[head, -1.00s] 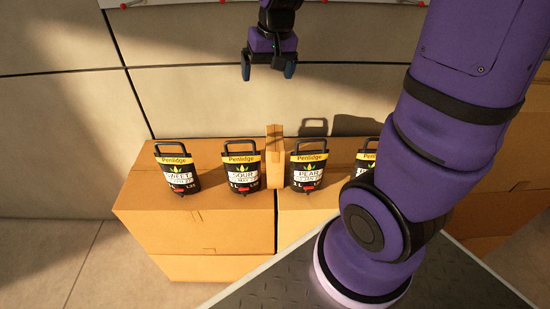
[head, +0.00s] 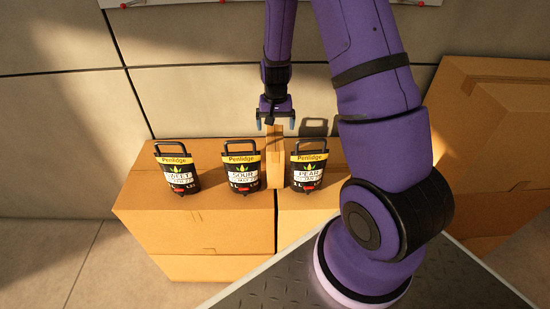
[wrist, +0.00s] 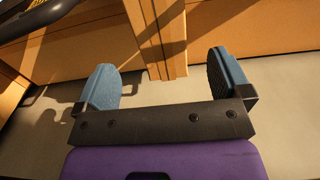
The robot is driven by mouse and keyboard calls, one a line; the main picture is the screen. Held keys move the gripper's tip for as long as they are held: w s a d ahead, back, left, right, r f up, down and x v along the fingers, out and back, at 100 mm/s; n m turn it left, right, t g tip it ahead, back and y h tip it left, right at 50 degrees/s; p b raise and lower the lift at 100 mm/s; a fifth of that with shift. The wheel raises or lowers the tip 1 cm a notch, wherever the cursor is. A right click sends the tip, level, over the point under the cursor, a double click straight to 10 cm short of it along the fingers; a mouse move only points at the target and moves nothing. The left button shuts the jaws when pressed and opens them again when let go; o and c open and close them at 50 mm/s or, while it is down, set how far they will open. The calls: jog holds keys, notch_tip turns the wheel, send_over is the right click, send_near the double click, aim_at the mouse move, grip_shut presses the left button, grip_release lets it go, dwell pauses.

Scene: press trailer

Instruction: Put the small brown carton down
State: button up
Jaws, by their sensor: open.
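The small brown carton (head: 275,157) stands upright and narrow on the large boxes, between the SOUR jug (head: 241,166) and the PEAR jug (head: 308,166). My gripper (head: 275,123) is open and points down at the carton's top end, with one blue finger to each side in the head view. In the wrist view the carton (wrist: 156,35) reaches between the two spread fingers (wrist: 160,62), with gaps on both sides. I cannot tell whether it touches the gripper anywhere. The carton's far side is hidden.
The SWEET jug (head: 177,169) stands at the left. Large cardboard boxes (head: 195,228) carry the jugs, with a wall (head: 200,100) close behind. More boxes (head: 480,140) are stacked at the right. My arm covers part of the right side.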

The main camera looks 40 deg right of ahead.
aim_at(275, 146)
jog(key=shift+a+f, duration=0.15)
jog(key=shift+f, duration=4.65)
grip_shut()
jog(key=shift+r, duration=0.1)
